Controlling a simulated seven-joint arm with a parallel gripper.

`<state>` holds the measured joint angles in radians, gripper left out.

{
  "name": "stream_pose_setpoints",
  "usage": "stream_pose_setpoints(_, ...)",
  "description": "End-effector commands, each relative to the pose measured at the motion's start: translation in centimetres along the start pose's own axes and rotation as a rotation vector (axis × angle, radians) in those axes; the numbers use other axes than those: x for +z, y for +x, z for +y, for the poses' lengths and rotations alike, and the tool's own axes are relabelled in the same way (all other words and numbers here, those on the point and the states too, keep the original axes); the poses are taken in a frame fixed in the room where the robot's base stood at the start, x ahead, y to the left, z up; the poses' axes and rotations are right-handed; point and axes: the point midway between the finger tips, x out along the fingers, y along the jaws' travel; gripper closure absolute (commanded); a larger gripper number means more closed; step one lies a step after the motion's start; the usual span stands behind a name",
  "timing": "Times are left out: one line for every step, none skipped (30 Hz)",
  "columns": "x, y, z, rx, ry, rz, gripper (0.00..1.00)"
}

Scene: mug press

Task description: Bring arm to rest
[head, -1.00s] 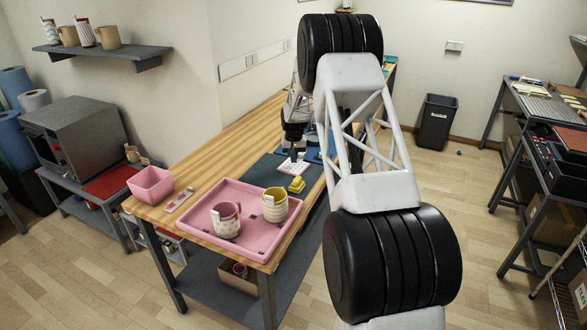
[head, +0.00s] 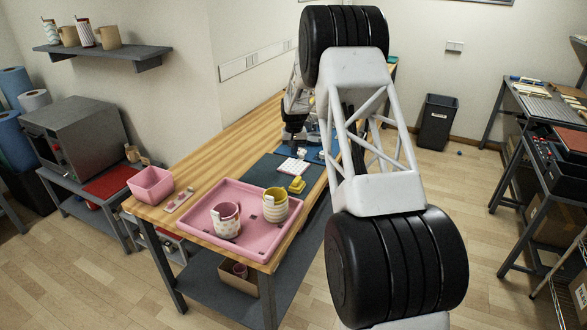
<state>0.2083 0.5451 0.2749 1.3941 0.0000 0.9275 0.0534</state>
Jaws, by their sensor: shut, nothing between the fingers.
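My arm runs down the right-middle of the head view, a white lattice link between two black joints. My gripper (head: 292,143) is small and dark at the far end of the bench, above the dark mat (head: 262,172). It is shut and empty, apart from everything near it. A white gridded pad (head: 292,166) and a yellow block (head: 297,185) lie on the mat below it.
The wooden bench (head: 225,143) also holds a pink bin (head: 150,185) at its left edge. A grey oven (head: 75,133) stands on a side table at left. The floor between is open, with a black waste bin (head: 436,121) behind.

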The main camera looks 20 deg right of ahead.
Motion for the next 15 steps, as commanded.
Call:
stream_pose_setpoints(0.0,0.0,0.0,0.000,0.000,0.000,1.00)
stream_pose_setpoints(0.0,0.0,0.0,0.000,0.000,0.000,1.00)
stream_pose_setpoints(0.0,0.0,0.0,0.000,0.000,0.000,1.00)
stream_pose_setpoints(0.0,0.0,0.0,0.000,0.000,0.000,1.00)
stream_pose_setpoints(0.0,0.0,0.0,0.000,0.000,0.000,1.00)
stream_pose_setpoints(0.0,0.0,0.0,0.000,0.000,0.000,1.00)
stream_pose_setpoints(0.1,-0.1,0.0,0.000,0.000,0.000,1.00)
stream_pose_setpoints(0.1,-0.1,0.0,0.000,-0.001,0.001,1.00)
stream_pose_setpoints(0.2,-0.3,-0.1,0.000,-0.001,0.001,1.00)
stream_pose_setpoints(0.3,-0.5,-0.1,0.000,-0.002,0.002,1.00)
stream_pose_setpoints(0.5,-0.7,-0.2,0.000,-0.002,0.002,1.00)
stream_pose_setpoints(0.7,-1.0,-0.2,0.000,-0.003,0.004,1.00)
stream_pose_setpoints(0.9,-1.4,-0.3,0.000,-0.005,0.005,1.00)
stream_pose_setpoints(1.1,-1.8,-0.4,0.000,-0.006,0.007,1.00)
stream_pose_setpoints(1.6,-2.4,-0.5,0.000,-0.008,0.009,1.00)
